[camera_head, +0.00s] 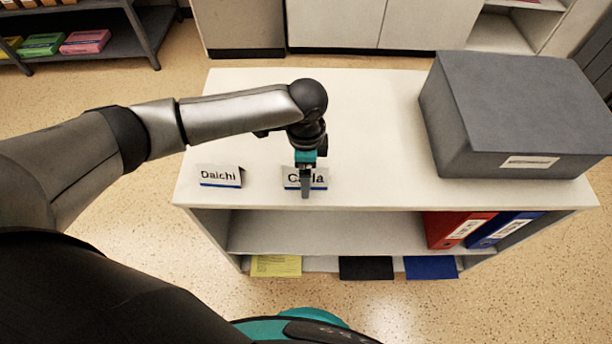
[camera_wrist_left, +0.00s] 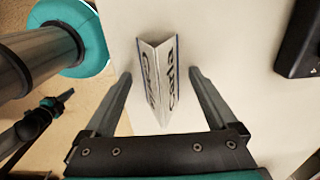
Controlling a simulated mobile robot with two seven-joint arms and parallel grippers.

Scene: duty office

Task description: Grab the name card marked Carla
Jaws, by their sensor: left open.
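The Carla name card (camera_head: 291,182) is a white folded tent card with a blue stripe along its bottom edge. It stands near the front edge of the white cabinet top, partly hidden by my left gripper. My left gripper (camera_head: 306,184) is open and reaches down over it. In the left wrist view the Carla card (camera_wrist_left: 158,85) shows between the two spread fingers of my left gripper (camera_wrist_left: 159,73), with a gap on each side. My right gripper (camera_wrist_left: 58,99) appears small at the lower left of the wrist view, its fingers too small to read.
The white cabinet top (camera_head: 375,135) has clear room right of Carla. The Daichi card (camera_head: 219,177) stands to its left. A grey box (camera_head: 510,110) fills the right end. Red (camera_head: 455,231) and blue (camera_head: 502,230) binders stand on the shelf below.

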